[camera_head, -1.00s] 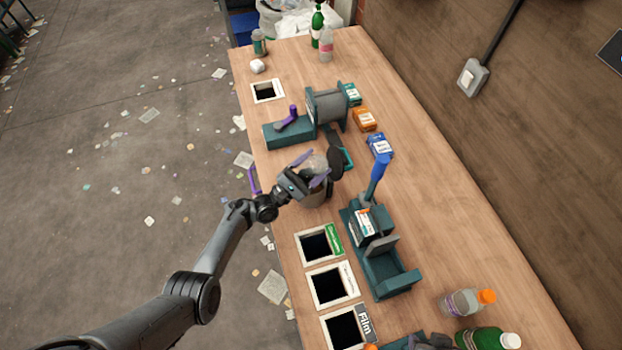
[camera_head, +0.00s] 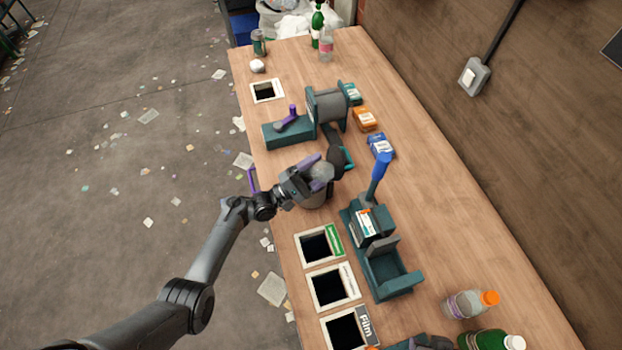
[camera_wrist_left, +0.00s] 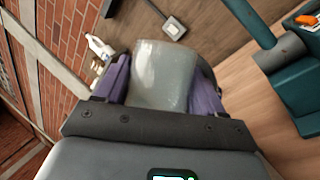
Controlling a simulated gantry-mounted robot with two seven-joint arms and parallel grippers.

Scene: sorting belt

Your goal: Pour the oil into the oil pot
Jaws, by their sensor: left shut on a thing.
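My left gripper (camera_head: 316,172) has purple fingers and is shut on a translucent whitish container (camera_wrist_left: 163,75), perhaps the oil cup. In the left wrist view the container sits between both fingers. In the head view the gripper covers much of it. A grey round pot (camera_head: 314,201), perhaps the oil pot, shows just below the fingers. The gripper hides its opening, so I cannot tell whether anything is flowing or how full either vessel is. My right gripper is not in view.
A teal device with a blue lever (camera_head: 380,170) stands right of the gripper. Another teal device (camera_head: 290,130) is behind it. Square table openings (camera_head: 332,287) lie in front. The table's right side is mostly clear.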

